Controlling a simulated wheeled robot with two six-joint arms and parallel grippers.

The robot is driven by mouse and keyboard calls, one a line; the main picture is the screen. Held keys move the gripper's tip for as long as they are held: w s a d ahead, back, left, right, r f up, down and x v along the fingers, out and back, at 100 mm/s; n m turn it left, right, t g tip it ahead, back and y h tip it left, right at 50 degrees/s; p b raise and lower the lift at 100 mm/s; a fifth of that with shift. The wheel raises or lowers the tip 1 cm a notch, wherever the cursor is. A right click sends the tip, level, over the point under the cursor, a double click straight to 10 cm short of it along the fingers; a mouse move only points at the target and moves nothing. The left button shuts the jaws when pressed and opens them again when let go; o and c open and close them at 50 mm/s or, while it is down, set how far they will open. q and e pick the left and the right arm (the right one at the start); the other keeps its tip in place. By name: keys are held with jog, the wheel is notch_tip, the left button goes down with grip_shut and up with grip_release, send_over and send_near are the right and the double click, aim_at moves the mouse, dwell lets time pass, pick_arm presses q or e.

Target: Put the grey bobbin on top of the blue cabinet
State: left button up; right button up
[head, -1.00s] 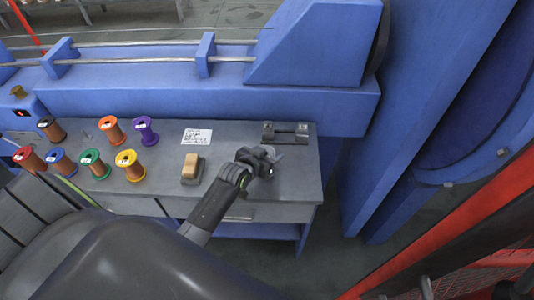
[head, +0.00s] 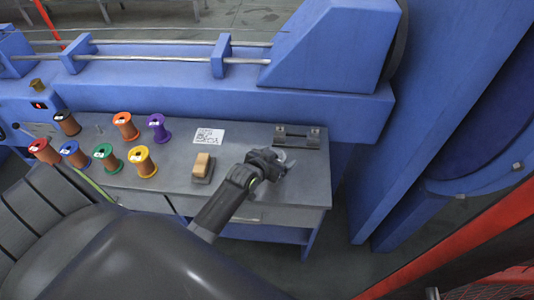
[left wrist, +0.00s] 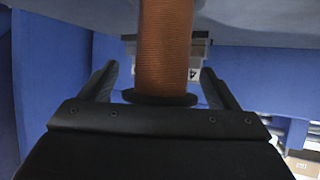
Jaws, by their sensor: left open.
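My left gripper (head: 278,161) is open over the right part of the grey workbench. In the left wrist view its two fingers (left wrist: 160,86) stand on either side of a bobbin (left wrist: 165,45) with copper-coloured winding and a dark lower flange. Gaps show between the winding and both fingers. In the head view only a pale grey curved edge (head: 288,157) shows at the fingertips; the gripper hides the rest, so its colour is hard to confirm. A blue box with a red switch (head: 42,104) at the far left may be the blue cabinet. My right gripper is not seen.
Several coloured bobbins, such as a yellow one (head: 142,162), stand on the bench's left side. A tan-topped block (head: 202,166), a white label (head: 208,137) and a metal bracket (head: 297,138) lie near the gripper. A blue machine (head: 200,100) runs behind the bench (head: 300,190).

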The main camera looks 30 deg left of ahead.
pick_arm(q)
jog(key=v, duration=1.1)
jog(key=shift+s, duration=0.2)
jog(key=s+a+n+g+y, duration=0.1)
jog(key=s+a+g+y, duration=0.15)
jog(key=s+g, duration=1.3)
jog(key=s+a+f+t, duration=0.1)
jog(key=s+f+t, duration=0.2)
jog(key=f, duration=0.9)
jog(key=s+a+f+t, duration=0.1)
jog(key=s+f+t, duration=0.15)
jog(key=f, duration=0.95)
jog(key=s+d+f+g, duration=0.1)
jog(key=s+f, duration=1.4)
jog(key=f, duration=0.2)
jog(key=shift+s+f+h, duration=0.25)
jog(key=shift+h, duration=0.2)
jog(key=shift+d, duration=0.1)
